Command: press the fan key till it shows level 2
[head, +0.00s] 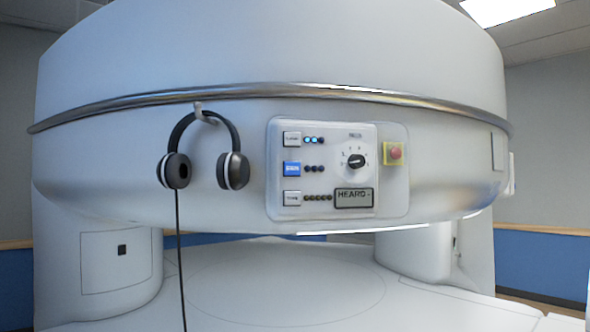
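A light control panel (274,182) sits on the front of the white magnet's upper ring. It holds three keys in a column at its left. The top key (291,139) is white, and its row of small lamps (314,140) shows two lit blue-white. The middle key (291,168) is blue, and its lamps (314,169) look dark. The bottom key (291,198) is white with a row of several dim lamps (318,197). The key labels are too small to read surely, so I cannot tell which is the fan key. Neither gripper is in view.
A dial (356,161) and a display reading "HEARD" (354,197) are right of the keys. A red button on yellow (395,152) is further right. Black headphones (234,170) hang left of the panel, their cord dropping down. The space before the panel looks clear.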

